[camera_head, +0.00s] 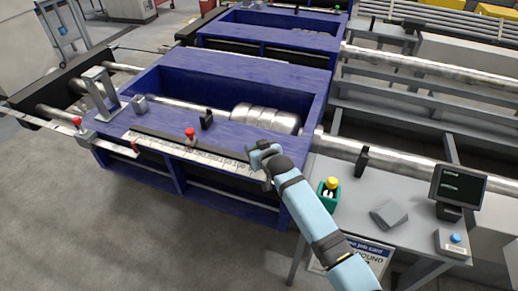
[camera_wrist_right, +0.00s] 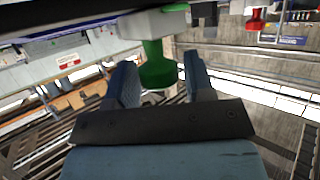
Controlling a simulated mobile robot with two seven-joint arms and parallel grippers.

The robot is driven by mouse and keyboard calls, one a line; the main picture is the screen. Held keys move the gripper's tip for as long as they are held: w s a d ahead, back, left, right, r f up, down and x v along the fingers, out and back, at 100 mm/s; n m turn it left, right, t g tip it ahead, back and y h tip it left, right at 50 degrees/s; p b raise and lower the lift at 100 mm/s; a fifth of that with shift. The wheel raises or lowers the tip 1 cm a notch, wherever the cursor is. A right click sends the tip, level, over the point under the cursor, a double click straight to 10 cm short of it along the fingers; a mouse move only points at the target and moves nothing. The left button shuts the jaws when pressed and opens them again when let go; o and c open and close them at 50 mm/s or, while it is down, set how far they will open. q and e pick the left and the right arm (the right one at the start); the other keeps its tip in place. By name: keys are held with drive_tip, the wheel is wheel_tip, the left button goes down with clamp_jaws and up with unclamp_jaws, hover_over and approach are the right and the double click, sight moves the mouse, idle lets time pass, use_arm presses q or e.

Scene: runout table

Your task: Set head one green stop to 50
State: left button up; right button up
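In the head view my right gripper (camera_head: 262,150) is at the right end of the front rail of the nearest blue head, over the white number scale (camera_head: 190,152). It hides the green stop there. In the right wrist view the green stop's knob (camera_wrist_right: 157,66) shows between my two spread fingers, under a pale grey block (camera_wrist_right: 155,22). A narrow gap seems to show at the right finger; contact at the left finger is unclear. The scale reading at the stop is not legible. My left gripper is not in view.
A red stop (camera_head: 190,134) sits on the same rail to the left, and another red knob (camera_head: 77,122) stands at the far left. A black upright post (camera_head: 207,119) stands behind the rail. At right, a grey side table holds a green box (camera_head: 328,193) and a small monitor (camera_head: 459,186).

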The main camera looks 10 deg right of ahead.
drive_tip(key=shift+o, duration=0.3)
drive_tip(key=shift+s, duration=0.1)
drive_tip(key=v, duration=1.3)
drive_tip(key=shift+s+r, duration=0.25)
drive_tip(key=s+f+p, duration=0.2)
drive_tip(key=s+p, duration=0.1)
drive_tip(key=s, duration=0.5)
drive_tip(key=s+d+f+g+p, duration=0.1)
drive_tip(key=s+p, duration=0.3)
drive_tip(key=s, duration=0.4)
drive_tip(key=s+d+f+g+p, duration=0.1)
drive_tip(key=s+f+p, duration=0.2)
drive_tip(key=s, duration=0.6)
drive_tip(key=shift+n+y+p, duration=0.3)
drive_tip(key=shift+n, duration=0.1)
drive_tip(key=shift+d, duration=0.1)
idle(0.7)
